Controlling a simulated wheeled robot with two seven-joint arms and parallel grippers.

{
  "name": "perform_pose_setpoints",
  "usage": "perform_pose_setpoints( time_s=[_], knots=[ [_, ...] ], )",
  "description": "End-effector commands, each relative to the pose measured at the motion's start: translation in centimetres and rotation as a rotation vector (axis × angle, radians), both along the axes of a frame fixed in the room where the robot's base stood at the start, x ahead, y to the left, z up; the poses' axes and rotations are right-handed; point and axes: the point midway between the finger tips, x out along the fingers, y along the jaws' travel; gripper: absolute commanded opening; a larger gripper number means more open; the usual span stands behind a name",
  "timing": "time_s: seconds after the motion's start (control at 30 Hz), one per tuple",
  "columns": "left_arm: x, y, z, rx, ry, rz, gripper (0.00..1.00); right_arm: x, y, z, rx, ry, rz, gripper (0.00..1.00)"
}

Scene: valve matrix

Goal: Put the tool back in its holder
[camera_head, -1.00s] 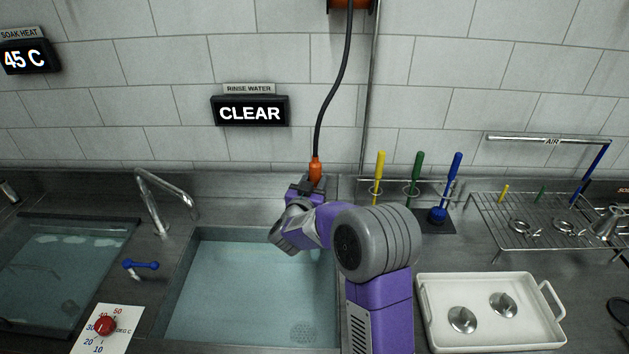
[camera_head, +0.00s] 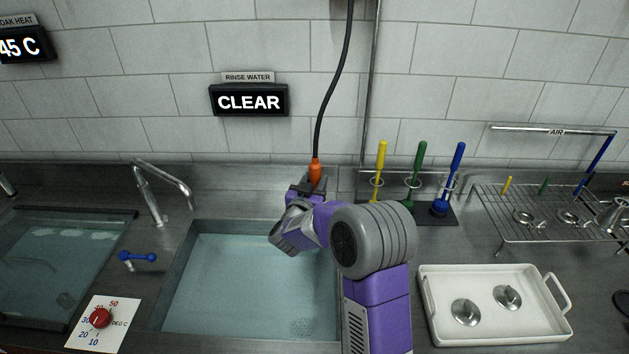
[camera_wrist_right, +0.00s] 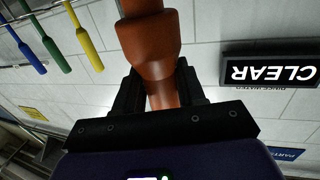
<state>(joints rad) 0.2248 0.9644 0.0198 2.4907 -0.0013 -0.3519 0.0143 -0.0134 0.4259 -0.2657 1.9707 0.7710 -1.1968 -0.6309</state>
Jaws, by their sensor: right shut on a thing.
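An orange tool (camera_head: 315,172) hangs upright on a black cable (camera_head: 333,85) that runs up past the top of the picture. My right gripper (camera_head: 312,189) is shut on its lower part, above the back edge of the rinse sink. In the right wrist view the orange body (camera_wrist_right: 148,38) rises from between the two black fingers (camera_wrist_right: 160,88). The tool's lower end is hidden by my gripper and wrist. I cannot tell from the pictures which thing is its holder. My left gripper is not in view.
The water-filled rinse sink (camera_head: 180,290) lies below my right arm. A ring rack (camera_head: 413,182) to the right holds yellow, green and blue-handled brushes. A wire rack (camera_head: 508,232) and a white tray (camera_head: 428,312) with two metal discs stand farther right. A tap (camera_head: 150,195) stands left.

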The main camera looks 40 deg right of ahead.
Motion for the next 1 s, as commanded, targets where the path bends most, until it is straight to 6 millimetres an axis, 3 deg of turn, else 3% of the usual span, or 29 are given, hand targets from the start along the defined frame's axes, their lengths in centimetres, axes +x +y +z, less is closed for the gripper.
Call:
perform_pose_setpoints(
  time_s=[0.7,1.0],
  knots=[
    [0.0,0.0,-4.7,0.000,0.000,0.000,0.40,0.0,0.0,-5.9,-0.001,-0.002,0.001,0.01],
    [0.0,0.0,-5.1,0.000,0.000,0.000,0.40,0.0,0.0,-6.5,-0.001,-0.002,0.001,0.01]
  ],
)
